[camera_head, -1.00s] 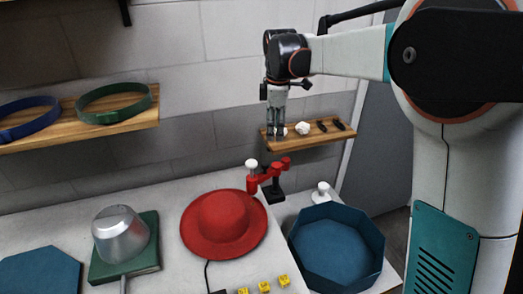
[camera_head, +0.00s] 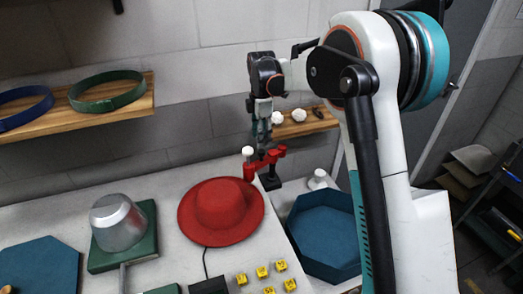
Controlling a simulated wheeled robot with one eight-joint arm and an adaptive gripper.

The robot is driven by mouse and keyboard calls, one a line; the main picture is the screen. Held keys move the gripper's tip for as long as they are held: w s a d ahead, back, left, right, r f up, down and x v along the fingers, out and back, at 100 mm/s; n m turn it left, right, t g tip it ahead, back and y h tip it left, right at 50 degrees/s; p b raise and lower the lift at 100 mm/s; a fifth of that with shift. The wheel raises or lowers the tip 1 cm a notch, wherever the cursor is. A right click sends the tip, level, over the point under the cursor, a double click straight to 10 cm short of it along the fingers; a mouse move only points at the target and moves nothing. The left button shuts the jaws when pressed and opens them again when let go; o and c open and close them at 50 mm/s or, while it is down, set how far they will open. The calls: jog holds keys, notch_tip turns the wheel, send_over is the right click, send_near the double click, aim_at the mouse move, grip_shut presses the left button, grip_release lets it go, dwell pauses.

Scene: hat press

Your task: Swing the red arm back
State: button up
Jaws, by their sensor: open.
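The red arm (camera_head: 256,165) is a jointed red lever with a white knob (camera_head: 248,150) on a black base (camera_head: 270,182), at the back right of the table. It stands just behind the red hat (camera_head: 221,210). My gripper (camera_head: 261,145) points down with its fingers right at the red arm, close to the white knob. The fingers are apart and open. I cannot tell whether they touch the arm, and part of it is hidden by them.
A silver metal dome (camera_head: 118,223) stands on a green base at left. A blue octagonal tray (camera_head: 325,238) is at right. A wooden shelf (camera_head: 300,127) with white pieces is behind my gripper; another shelf (camera_head: 60,118) holds blue and green bands.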

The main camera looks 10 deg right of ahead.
aim_at(261, 151)
notch_tip(261, 151, down, 6)
jog(key=shift+f+b, duration=0.1)
jog(key=shift+b, duration=0.3)
grip_shut()
